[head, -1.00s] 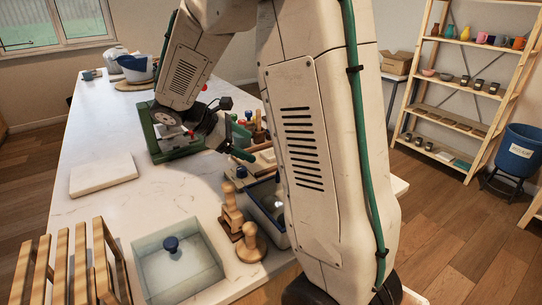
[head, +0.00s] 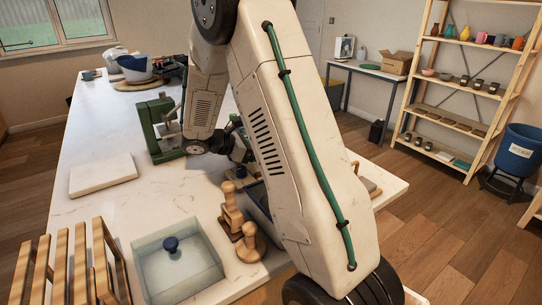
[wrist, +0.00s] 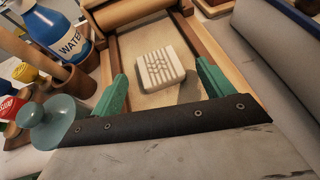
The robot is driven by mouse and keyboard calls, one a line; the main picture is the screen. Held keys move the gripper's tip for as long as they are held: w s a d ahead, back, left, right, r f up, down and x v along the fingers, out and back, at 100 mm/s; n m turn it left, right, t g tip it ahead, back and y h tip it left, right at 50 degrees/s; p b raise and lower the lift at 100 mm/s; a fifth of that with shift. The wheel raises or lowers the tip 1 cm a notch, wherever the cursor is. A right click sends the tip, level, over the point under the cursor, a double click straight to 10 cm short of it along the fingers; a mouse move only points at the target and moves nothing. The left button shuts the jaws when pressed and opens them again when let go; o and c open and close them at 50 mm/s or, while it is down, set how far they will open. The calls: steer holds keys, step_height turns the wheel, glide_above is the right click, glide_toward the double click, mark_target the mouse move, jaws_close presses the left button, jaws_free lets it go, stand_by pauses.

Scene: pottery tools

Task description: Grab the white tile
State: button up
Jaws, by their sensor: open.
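The white tile (wrist: 160,69), small and ridged on top, lies on a beige surface (wrist: 136,40) between wooden side rails in the wrist view. My gripper (wrist: 161,72) is open, with one green finger to the left of the tile and the other to the right. The fingers look apart from the tile, and nothing is held. The height of the fingers above the surface is hard to tell. In the head view my arm hides the tile and most of the gripper.
A water bottle (wrist: 62,35) and a teal round-topped object (wrist: 58,122) stand close on the left. A wooden roller (wrist: 130,12) crosses the far end. In the head view, a green press (head: 158,125), pale slab (head: 102,173), water basin (head: 178,265) and wooden rack (head: 70,260) stand on the counter.

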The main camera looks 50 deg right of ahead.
steer(key=shift+s+d+f, duration=0.25)
steer(key=shift+d, duration=0.3)
steer(key=c, duration=1.1)
